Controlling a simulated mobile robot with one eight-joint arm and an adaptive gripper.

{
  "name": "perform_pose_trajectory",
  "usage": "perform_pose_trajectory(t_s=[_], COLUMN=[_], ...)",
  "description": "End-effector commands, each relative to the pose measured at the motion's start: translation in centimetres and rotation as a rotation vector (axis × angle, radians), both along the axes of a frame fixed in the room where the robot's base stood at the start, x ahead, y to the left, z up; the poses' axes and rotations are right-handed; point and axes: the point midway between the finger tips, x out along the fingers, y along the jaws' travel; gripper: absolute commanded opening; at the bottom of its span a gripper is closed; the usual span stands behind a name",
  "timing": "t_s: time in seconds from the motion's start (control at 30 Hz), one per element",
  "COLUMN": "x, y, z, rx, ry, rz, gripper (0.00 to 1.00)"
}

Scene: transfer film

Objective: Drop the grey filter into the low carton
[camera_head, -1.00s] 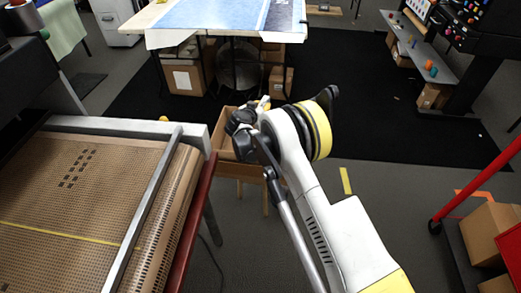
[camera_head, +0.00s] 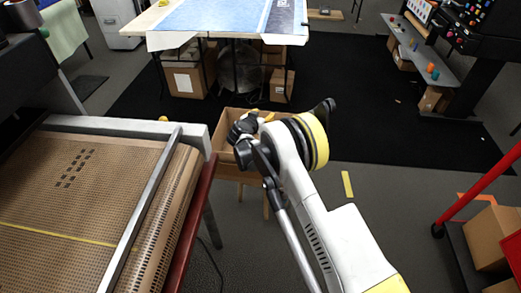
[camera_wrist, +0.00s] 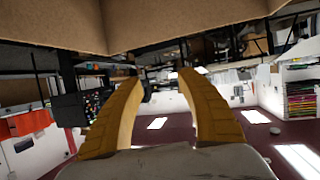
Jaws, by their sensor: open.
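A low brown carton (camera_head: 224,150) stands on a wooden-legged stand in the middle of the head view, just right of the perforated conveyor. My gripper (camera_head: 262,114) is at the carton, over its opening as seen from the head camera; my wrist hides part of the carton. In the wrist view my two yellow fingers (camera_wrist: 160,78) are spread apart with nothing between them. Brown board surfaces (camera_wrist: 190,18) fill the top of that view, close to the fingertips. I cannot make out the grey filter in either view; the carton's inside is largely hidden.
A perforated brown conveyor bed (camera_head: 90,190) with a red side rail (camera_head: 192,225) lies left of the carton. A table with a blue top (camera_head: 215,14) stands behind, cardboard boxes (camera_head: 184,80) beneath it. A red-framed cart is at right. The dark mat (camera_head: 400,120) is largely clear.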

Motion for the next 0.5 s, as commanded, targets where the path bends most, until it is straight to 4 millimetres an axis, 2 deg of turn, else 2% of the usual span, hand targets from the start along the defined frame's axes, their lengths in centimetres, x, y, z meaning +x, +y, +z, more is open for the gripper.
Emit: perform_pose_trajectory(t_s=[0.17,0.5], x=[-1.4,-8.0], y=[0.6,2.4], z=[0.7,3.5], rx=[0.0,0.0], ry=[-0.001,-0.001], rz=[0.002,0.002], gripper=[0.44,0.44])
